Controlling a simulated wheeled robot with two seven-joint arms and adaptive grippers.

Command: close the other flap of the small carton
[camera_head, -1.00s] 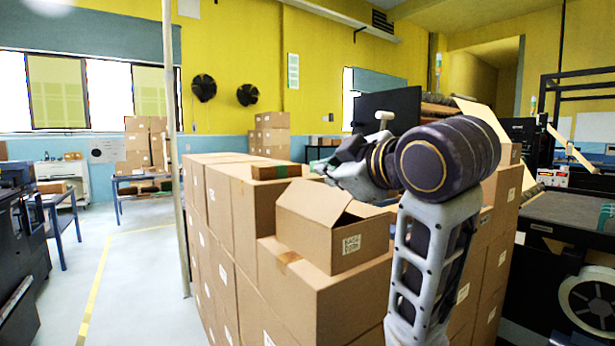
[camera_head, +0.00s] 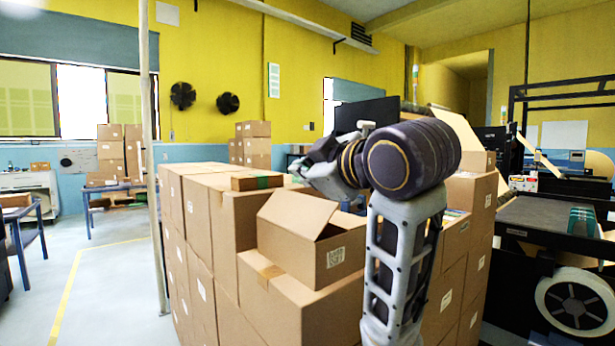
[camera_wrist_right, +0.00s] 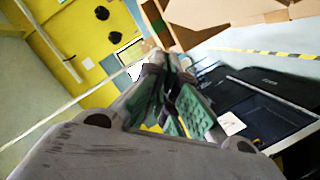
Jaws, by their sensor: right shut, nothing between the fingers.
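The small carton (camera_head: 335,261) is a brown box with a printed label, on top of the stacked boxes in the head view. Its left flap (camera_head: 297,213) slopes across the top. Another flap (camera_head: 346,216) on the right stands up at an angle, leaving a dark gap between the two. My right gripper (camera_head: 300,172) is above and behind the carton, apart from it, its fingers partly hidden by the wrist. In the right wrist view the green-padded fingers (camera_wrist_right: 170,95) are shut and empty; cardboard (camera_wrist_right: 225,15) shows beyond them. My left gripper is not in view.
A large stack of brown boxes (camera_head: 235,230) surrounds the carton, with a flat taped box (camera_head: 256,181) behind it. A pole (camera_head: 150,150) stands at left. Dark machinery (camera_head: 555,215) is at right. Open floor (camera_head: 110,280) lies left of the stack.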

